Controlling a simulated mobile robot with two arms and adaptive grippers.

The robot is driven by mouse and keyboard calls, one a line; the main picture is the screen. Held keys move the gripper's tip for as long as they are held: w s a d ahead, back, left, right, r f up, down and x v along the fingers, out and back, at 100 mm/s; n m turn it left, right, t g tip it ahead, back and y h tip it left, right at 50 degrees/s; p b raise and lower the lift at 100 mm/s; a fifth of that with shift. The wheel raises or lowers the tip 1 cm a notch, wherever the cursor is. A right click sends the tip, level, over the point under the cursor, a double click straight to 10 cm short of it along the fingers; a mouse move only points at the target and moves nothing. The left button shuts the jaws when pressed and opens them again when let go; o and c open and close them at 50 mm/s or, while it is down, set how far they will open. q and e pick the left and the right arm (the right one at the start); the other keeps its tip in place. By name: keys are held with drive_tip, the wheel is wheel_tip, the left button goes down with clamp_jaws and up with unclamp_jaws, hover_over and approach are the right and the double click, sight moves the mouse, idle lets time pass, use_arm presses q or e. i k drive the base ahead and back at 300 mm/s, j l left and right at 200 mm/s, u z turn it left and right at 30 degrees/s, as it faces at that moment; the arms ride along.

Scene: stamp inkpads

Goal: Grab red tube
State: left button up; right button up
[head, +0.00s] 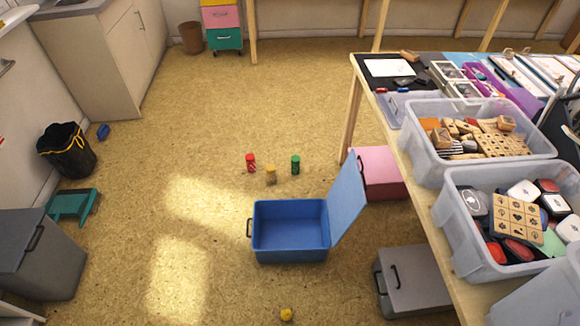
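A small red tube (251,163) stands upright on the tan floor in the middle of the head view. A yellowish tube (271,175) stands just to its right and a little nearer. A green tube (295,165) stands further right. The red tube is apart from both and nothing covers it. Neither of my grippers shows in the head view.
An open blue box (290,254) with its lid tilted right stands nearer than the tubes. A table with bins of stamps (437,157) and inkpads (462,243) fills the right. A small yellow object (286,314) lies at the front. Floor left of the tubes is clear.

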sight(249, 158)
drive_tip(key=j+u, duration=0.15)
drive_tip(key=u, duration=2.7)
drive_tip(key=i+z, duration=0.4)
drive_tip(key=i+j+z, duration=0.1)
drive_tip(key=i+z, duration=0.3)
drive_tip(key=i+j+z, duration=0.2)
drive_tip(key=z, duration=0.15)
drive_tip(key=i+l+z, duration=0.25)
drive_tip(key=z, duration=0.15)
drive_tip(key=i+l+z, duration=0.1)
drive_tip(key=i+z, duration=0.7)
drive_tip(key=i+j+z, duration=0.2)
drive_tip(key=i+z, duration=0.25)
drive_tip(key=i+u, duration=0.15)
drive_tip(key=i, duration=0.35)
drive_tip(key=i+u, duration=0.15)
drive_tip(key=i, duration=0.35)
drive_tip(key=i+l+u, duration=0.15)
drive_tip(key=i, duration=0.35)
drive_tip(key=i+l+u, duration=0.2)
drive_tip(key=i, duration=0.3)
drive_tip(key=i+j+z, duration=0.1)
drive_tip(key=i, duration=0.4)
drive_tip(key=i+j+z, duration=0.1)
drive_tip(key=i+j, duration=0.15)
drive_tip(key=i, duration=0.25)
drive_tip(key=i+j+z, duration=0.1)
drive_tip(key=i+j, duration=0.15)
drive_tip(key=i, duration=0.25)
drive_tip(key=z, duration=2.15)
